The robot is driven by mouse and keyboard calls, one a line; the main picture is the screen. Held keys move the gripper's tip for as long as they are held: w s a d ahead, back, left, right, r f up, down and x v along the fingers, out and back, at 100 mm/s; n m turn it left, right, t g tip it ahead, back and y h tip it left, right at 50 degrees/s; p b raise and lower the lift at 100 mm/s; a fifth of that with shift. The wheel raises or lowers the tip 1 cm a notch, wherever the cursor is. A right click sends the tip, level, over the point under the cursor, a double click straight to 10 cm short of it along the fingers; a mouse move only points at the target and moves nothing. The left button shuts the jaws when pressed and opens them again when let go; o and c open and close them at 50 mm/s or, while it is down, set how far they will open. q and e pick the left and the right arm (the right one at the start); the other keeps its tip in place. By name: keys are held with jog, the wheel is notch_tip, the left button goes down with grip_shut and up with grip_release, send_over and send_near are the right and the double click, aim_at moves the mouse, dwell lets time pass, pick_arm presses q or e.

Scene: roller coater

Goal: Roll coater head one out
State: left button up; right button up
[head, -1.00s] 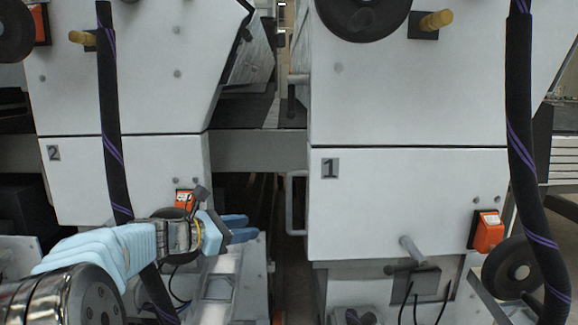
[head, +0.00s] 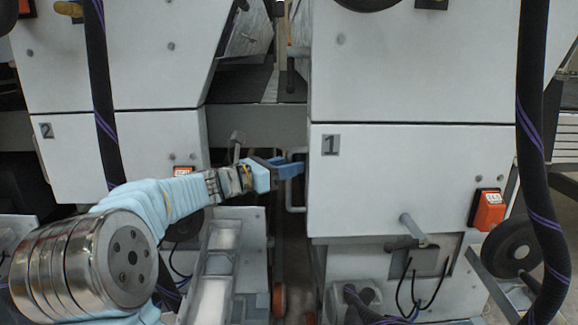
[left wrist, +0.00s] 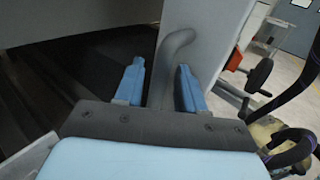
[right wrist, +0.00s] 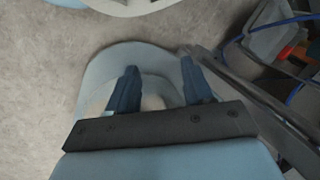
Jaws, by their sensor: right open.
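Coater head one (head: 410,180) is the large white cabinet marked "1" at right of centre in the head view. Its grey vertical bar handle (head: 296,194) is on its left side. My left gripper (head: 290,168) is at the upper part of this handle. In the left wrist view, the bent grey handle (left wrist: 172,52) comes down between the two blue fingertips (left wrist: 158,78). The fingers are apart, with gaps beside the bar. My right gripper (right wrist: 160,85) is open and empty in the right wrist view, pointing down towards the floor. It is outside the head view.
A second white cabinet marked "2" (head: 125,150) stands to the left, with a dark narrow gap between the two. Black striped hoses (head: 535,120) hang at both sides. An orange switch box (head: 488,210) and a black handwheel (head: 511,246) are at the right of head one.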

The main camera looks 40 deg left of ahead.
pick_arm(q)
jog(key=shift+w, duration=0.25)
grip_shut()
jog(key=shift+d, duration=0.15)
